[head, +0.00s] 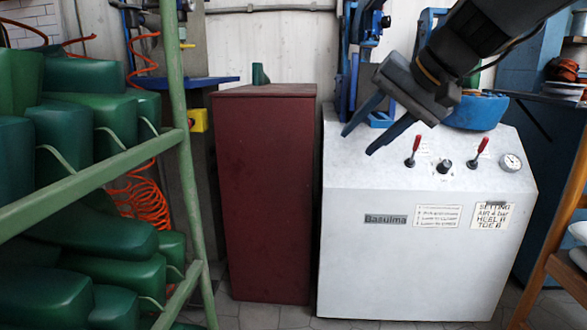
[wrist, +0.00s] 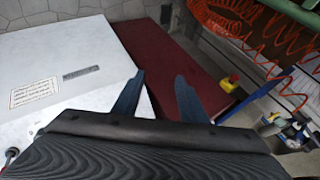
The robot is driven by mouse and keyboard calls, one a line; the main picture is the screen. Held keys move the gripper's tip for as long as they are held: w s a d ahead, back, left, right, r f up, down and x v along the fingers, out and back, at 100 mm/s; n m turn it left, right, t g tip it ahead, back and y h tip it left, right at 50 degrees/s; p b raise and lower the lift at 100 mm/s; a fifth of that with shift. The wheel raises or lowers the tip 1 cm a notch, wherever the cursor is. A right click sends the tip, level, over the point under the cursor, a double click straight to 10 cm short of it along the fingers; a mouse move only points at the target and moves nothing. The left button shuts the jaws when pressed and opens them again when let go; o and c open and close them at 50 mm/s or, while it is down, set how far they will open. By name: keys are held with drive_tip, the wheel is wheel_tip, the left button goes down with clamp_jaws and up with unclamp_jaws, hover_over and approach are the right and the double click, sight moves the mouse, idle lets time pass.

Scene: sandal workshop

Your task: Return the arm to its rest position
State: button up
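My gripper (head: 376,128) hangs from the upper right in the head view, in front of the top of the white machine. Its two dark fingers point down and to the left. They are spread apart with nothing between them. In the wrist view my gripper (wrist: 157,85) also shows its two fingers apart, with the red cabinet and the edge of the white machine beyond them. My arm (head: 485,35) reaches in from the top right, bent downward.
The white machine (head: 420,260) has red-handled levers and a gauge (head: 511,162) on top. A dark red cabinet (head: 265,190) stands left of it. A green rack (head: 110,172) with green lasts fills the left. A wooden shelf (head: 560,240) stands right. Orange hoses (wrist: 275,35) hang nearby.

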drive_tip(key=s+a+f+n+g+h+p, duration=0.1)
drive_tip(key=s+a+f+n+g, duration=0.3)
drive_tip(key=s+a+f, duration=0.7)
drive_tip(key=s+a+f+n+g+h+p, duration=0.1)
drive_tip(key=s+a+f+n+h, duration=0.2)
drive_tip(key=s, duration=0.6)
drive_tip(key=s+a+f+n+g+p, duration=0.1)
drive_tip(key=s+f+n, duration=0.2)
drive_tip(key=s+f, duration=0.45)
drive_tip(key=d+r+m+p, duration=0.2)
drive_tip(key=d+r+p, duration=0.4)
drive_tip(key=r+p, duration=0.4)
drive_tip(key=d+r+m+h+p, duration=0.1)
drive_tip(key=d+r+p, duration=0.6)
drive_tip(key=p, duration=0.8)
drive_tip(key=s+d+r+m+p, duration=0.1)
drive_tip(key=d+r+m+p, duration=0.3)
drive_tip(key=d+r+p, duration=0.3)
wheel_tip(320, 180, up, 7)
drive_tip(key=p, duration=0.5)
drive_tip(key=shift+d+f+h+p, duration=0.15)
drive_tip(key=shift+d+h+p, duration=0.1)
drive_tip(key=shift+h+p, duration=0.15)
